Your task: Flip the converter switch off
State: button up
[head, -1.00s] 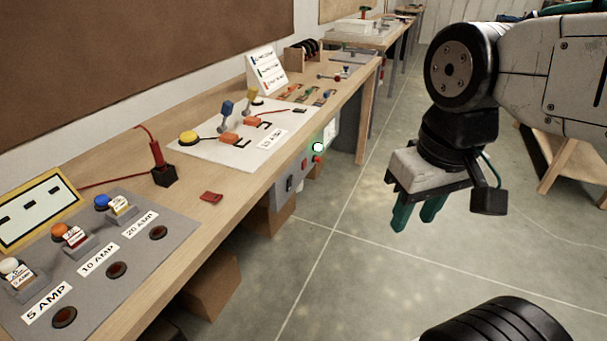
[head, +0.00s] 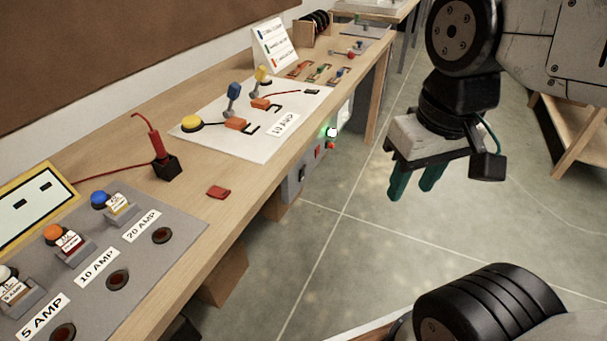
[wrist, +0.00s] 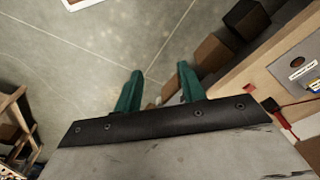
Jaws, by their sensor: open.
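The grey converter box (head: 293,185) hangs under the bench's front edge in the head view. Its face carries a dark switch (head: 302,174), a red switch (head: 318,152), a lit green-white lamp (head: 331,132) and a small red knob (head: 331,145). Which position the switches are in is too small to tell. My gripper (head: 412,192) is open and empty, with green fingers pointing down, to the right of the box and apart from it over the floor. Its fingers also show in the wrist view (wrist: 158,88), with nothing between them.
The wooden bench (head: 235,205) runs along the left. On it are a grey amp panel (head: 190,235), a red probe in a black holder (head: 165,165), a white lever board (head: 215,150) and a standing card (head: 273,45). Cardboard boxes (head: 222,278) sit below. The floor between is clear.

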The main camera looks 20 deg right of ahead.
jog(key=shift+d, duration=0.15)
jog(key=c, duration=0.5)
jog(key=shift+w+d+f+g, duration=0.2)
jog(key=shift+f+g, duration=0.1)
jog(key=shift+f, duration=0.1)
grip_shut()
jog(key=w+f+m+g+y, duration=0.1)
jog(key=w+f+m+y, duration=0.7)
jog(key=w+f+m, duration=0.45)
jog(key=w+d+f+m+t, duration=0.3)
jog(key=w+f+m, duration=0.1)
jog(key=w+m, duration=0.3)
jog(key=w+d+f+m+t, duration=0.4)
jog(key=w+m, duration=0.3)
jog(key=shift+w+t+h, duration=0.15)
jog(key=shift+t+h, duration=0.15)
jog(key=shift+f+m, duration=0.1)
jog(key=shift+m, duration=0.15)
